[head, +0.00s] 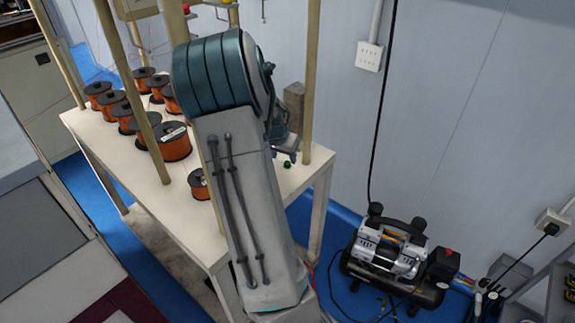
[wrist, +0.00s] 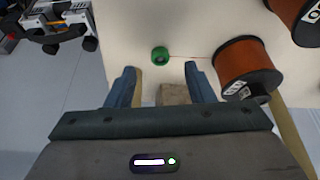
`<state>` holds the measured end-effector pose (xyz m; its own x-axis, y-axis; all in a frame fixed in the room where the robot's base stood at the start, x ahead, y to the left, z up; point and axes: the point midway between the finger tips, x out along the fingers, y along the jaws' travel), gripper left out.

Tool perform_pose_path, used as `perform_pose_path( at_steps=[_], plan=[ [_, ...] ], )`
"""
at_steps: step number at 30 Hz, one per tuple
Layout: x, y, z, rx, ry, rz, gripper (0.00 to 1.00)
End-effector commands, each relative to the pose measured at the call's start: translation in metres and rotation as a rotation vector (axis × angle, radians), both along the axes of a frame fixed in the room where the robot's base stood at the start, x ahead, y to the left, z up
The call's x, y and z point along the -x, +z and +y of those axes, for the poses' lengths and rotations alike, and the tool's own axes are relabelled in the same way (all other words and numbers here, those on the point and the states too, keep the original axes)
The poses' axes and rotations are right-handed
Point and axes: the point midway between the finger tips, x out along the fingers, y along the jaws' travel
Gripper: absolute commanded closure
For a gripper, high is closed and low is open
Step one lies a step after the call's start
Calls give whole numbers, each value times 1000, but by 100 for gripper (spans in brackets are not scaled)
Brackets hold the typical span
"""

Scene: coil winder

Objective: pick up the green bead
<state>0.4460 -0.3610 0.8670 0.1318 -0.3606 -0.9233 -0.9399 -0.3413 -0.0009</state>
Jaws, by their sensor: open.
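The green bead (wrist: 160,55) lies on the white table top and shows a dark hole in the wrist view. It is small in the head view (head: 287,164), near the table's right end. My gripper (wrist: 160,72) is open and empty, its two blue fingers spread apart. In the picture the bead is just beyond the fingertips, between their lines and nearer the left one. It does not touch either finger. In the head view my gripper (head: 285,157) is partly hidden behind my arm, close to the bead.
An orange wire spool (wrist: 247,65) stands close to the right finger, and another (wrist: 298,18) is beyond it. Several more spools (head: 173,141) stand on the table (head: 137,185). A wooden post (head: 311,80) rises near the bead. A compressor (head: 390,255) is on the floor.

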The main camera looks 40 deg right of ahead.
Motion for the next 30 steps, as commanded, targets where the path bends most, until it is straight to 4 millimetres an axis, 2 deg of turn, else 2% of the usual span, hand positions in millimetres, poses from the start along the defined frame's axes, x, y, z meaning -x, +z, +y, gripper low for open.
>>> perform_pose_path(
  at_steps=[10,19,20,24,25,30],
  plan=[
    [-6,-39,-20,-1,-3,3,52],
    [-7,-43,-21,-1,-1,1,52],
    [-7,-43,-21,-1,-1,1,57],
    [-7,-43,-21,-1,-1,1,96],
    [-7,-43,-21,-1,-1,1,99],
    [-7,-43,-21,-1,-1,1,99]
  ],
)
